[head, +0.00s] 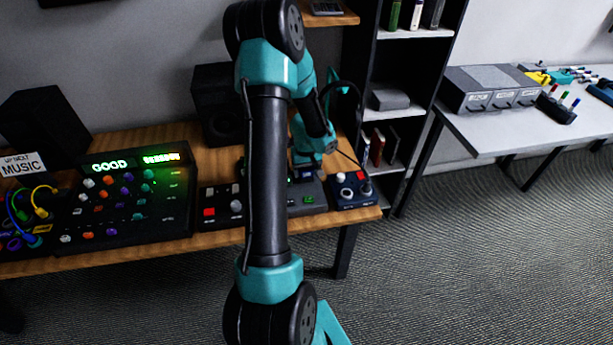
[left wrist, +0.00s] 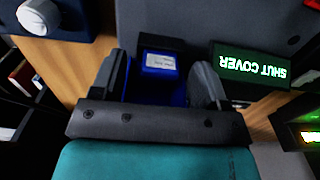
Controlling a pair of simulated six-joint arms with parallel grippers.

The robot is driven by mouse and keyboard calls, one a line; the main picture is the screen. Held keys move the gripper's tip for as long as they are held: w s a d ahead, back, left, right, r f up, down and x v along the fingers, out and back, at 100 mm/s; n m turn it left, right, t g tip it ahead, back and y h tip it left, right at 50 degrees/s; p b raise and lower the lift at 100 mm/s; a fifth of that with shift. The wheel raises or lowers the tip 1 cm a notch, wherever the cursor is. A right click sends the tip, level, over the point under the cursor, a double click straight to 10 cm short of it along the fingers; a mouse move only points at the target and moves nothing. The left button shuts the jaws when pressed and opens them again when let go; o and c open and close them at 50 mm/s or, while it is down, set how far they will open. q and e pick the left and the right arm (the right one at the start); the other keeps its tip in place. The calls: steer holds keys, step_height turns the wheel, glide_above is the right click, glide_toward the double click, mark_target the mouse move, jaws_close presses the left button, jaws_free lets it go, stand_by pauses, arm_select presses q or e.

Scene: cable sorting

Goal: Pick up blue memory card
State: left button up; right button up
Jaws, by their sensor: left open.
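The blue memory card (left wrist: 160,64) shows in the left wrist view, upright between my fingers, with a small white label on it. Its upper edge is against a dark part of a device, and I cannot tell if it is still seated there. My left gripper (left wrist: 160,84) is open, with one finger on each side of the card and a gap at least on the right. In the head view my left gripper (head: 304,166) is low over the grey device on the wooden bench, and my arm hides much of that spot. My right gripper is not in view.
A green screen (left wrist: 252,66) reading "SHUT COVER" upside down is beside the right finger. A dark blue box with knobs (head: 352,190) stands at the bench's right end. A lit control panel (head: 125,205) is to the left. A shelf (head: 408,33) stands behind.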

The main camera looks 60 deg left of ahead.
arm_select(q)
steer(key=shift+f, duration=0.15)
stand_by(0.3)
steer(key=c, duration=1)
